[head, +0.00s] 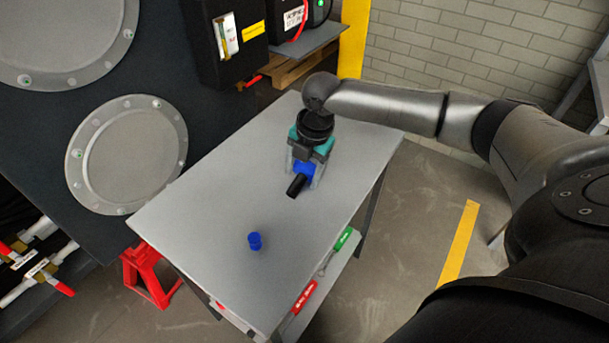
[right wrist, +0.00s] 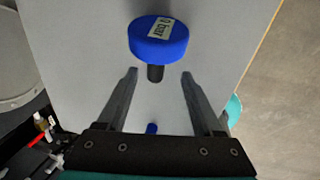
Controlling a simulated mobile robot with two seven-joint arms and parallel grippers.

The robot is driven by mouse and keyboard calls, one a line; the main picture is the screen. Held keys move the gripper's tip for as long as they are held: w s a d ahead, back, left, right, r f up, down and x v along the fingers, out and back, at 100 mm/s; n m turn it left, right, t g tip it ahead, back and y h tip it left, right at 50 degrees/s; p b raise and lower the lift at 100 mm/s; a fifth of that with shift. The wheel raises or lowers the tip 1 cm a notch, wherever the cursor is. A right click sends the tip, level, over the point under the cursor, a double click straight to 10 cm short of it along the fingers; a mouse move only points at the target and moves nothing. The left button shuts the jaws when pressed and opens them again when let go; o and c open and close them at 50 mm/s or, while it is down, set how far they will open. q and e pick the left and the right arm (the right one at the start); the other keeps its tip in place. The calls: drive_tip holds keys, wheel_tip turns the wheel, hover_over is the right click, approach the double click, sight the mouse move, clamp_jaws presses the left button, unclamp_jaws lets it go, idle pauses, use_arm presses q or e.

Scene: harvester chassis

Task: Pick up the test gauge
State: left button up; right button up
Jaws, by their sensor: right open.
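The test gauge (right wrist: 158,42) is a round blue body with a white label, partly readable as "0 bar", and a dark stem. It stands out over the grey table top (head: 220,200). In the right wrist view it is just beyond my right gripper's fingertips (right wrist: 160,75), with its stem between them. In the head view the blue gauge (head: 305,169) is partly hidden by my right gripper (head: 304,180), which is open above the table. I cannot tell whether a finger touches it. My left gripper is out of view.
A small blue part (head: 255,241) stands alone on the table nearer the front. A lower shelf holds a red-handled tool (head: 304,297) and a green-handled tool (head: 343,238). A red stand (head: 148,273) is at the left. Most of the table top is clear.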

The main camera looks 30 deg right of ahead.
sight(299, 180)
drive_tip(key=f, duration=0.1)
drive_tip(key=w+f+b, duration=0.1)
drive_tip(key=f, duration=0.2)
drive_tip(key=shift+w, duration=0.25)
drive_tip(key=shift+f, duration=0.1)
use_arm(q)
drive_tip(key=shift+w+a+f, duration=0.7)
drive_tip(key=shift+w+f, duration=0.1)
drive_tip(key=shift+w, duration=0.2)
use_arm(e)
clamp_jaws()
